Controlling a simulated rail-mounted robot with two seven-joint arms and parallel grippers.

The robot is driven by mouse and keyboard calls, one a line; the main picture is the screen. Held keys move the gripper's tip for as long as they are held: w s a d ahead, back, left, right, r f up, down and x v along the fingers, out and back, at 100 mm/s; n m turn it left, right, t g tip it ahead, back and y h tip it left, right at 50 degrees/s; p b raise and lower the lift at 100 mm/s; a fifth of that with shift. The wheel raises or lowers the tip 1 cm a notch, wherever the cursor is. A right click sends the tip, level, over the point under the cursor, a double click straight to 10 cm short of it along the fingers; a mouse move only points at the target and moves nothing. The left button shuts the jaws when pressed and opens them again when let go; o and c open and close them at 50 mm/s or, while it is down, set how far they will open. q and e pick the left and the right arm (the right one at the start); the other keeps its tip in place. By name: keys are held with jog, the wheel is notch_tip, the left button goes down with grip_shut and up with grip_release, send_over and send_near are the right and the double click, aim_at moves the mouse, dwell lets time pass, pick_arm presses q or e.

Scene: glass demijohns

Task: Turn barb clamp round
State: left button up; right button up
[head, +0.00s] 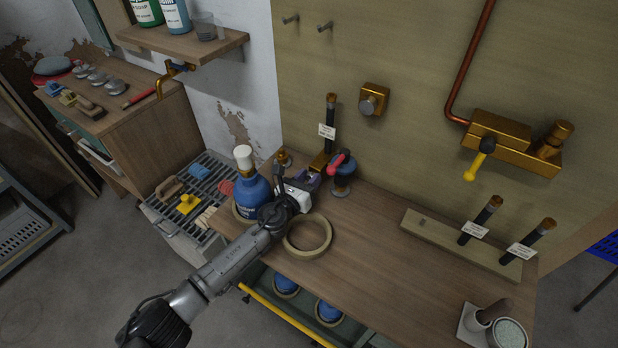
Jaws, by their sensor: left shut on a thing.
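My left gripper (304,188) reaches over the left end of the wooden bench and is shut on a small purple-grey piece, which looks like the barb clamp (312,179). The jaws hide most of it, so its facing is unclear. Just behind it, a black hose with a white tag (330,112) stands upright from a brass fitting (320,161). A blue glass demijohn (255,190) with a white cap stands to the left, partly behind my wrist. A dark blue fitting with a red handle (343,180) stands close to the right. My right gripper is out of view.
A cork-coloured ring (307,236) lies in front of my gripper. A board (455,242) with two tagged hoses and a holder with cups (488,328) are on the right. The bench middle (385,265) is clear. A brass valve (510,140) juts from the wall.

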pick_arm(q)
jog(key=shift+n, duration=0.9)
jog(key=o, duration=0.9)
jog(key=shift+o, duration=0.2)
